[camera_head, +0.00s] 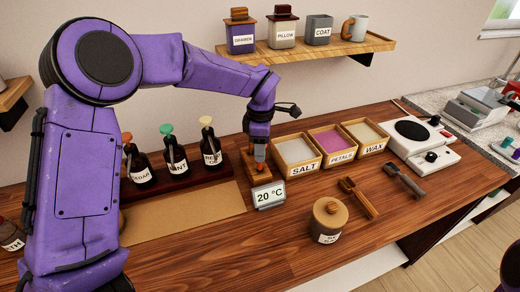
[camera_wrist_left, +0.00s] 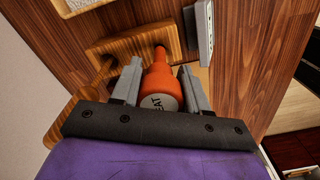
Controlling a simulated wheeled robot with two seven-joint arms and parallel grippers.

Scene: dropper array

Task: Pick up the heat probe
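The heat probe (camera_wrist_left: 160,85) is an orange, bottle-shaped piece with a pale end label reading "EAT" in the left wrist view. Its narrow tip points into a wooden stand (camera_wrist_left: 125,45). In the head view, only a bit of orange probe (camera_head: 260,153) shows below my left gripper (camera_head: 258,143), above the wooden stand (camera_head: 256,170). In the left wrist view, the grey fingers of my left gripper (camera_wrist_left: 161,82) lie on both sides of the probe's body, with no clear gap, so it appears gripped. My right gripper is not in view.
A "20 °C" display (camera_head: 269,195) stands in front of the stand. Dropper bottles (camera_head: 174,160) stand left; salt (camera_head: 298,152), petals (camera_head: 333,142) and wax (camera_head: 365,135) trays lie right.

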